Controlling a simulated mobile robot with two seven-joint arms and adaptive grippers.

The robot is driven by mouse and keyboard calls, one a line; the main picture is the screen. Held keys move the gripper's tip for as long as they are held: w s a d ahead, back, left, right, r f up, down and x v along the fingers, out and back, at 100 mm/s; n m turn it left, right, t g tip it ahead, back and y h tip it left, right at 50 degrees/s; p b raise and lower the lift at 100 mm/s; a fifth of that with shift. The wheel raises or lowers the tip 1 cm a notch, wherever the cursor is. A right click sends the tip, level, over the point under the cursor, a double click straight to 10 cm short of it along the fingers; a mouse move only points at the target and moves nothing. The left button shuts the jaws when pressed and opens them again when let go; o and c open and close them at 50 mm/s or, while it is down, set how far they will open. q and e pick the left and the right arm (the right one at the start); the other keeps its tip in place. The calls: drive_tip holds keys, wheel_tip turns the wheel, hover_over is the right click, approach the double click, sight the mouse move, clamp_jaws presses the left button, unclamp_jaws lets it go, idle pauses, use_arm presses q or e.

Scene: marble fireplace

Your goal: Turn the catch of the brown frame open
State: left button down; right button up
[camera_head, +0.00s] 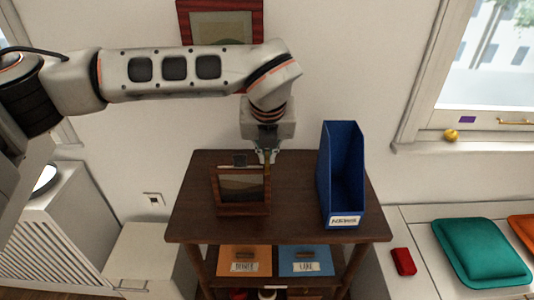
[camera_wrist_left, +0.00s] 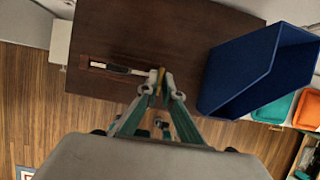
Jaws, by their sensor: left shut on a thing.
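The brown frame (camera_head: 243,209) stands upright on the dark wooden table, left of the blue file box. In the left wrist view the frame (camera_wrist_left: 96,64) is seen from above as a thin brown and pale strip. My left gripper (camera_head: 267,156) reaches down from above, at the frame's upper right corner. In the wrist view my left gripper (camera_wrist_left: 161,82) has its fingertips closed on a small yellowish piece (camera_wrist_left: 161,74) beside the frame's end, which looks like the catch. The fingers partly hide it, and its turn angle cannot be told. My right gripper is not in view.
The blue file box (camera_head: 341,180) stands close on the right of my gripper. The table (camera_head: 290,215) is bare between frame and box. Orange and blue labelled boxes (camera_head: 245,259) sit on the shelf below. A red-framed picture (camera_head: 220,20) hangs behind my arm.

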use_arm(q)
drive_tip(key=c, duration=2.2)
unclamp_jaws()
drive_tip(key=v, duration=1.2)
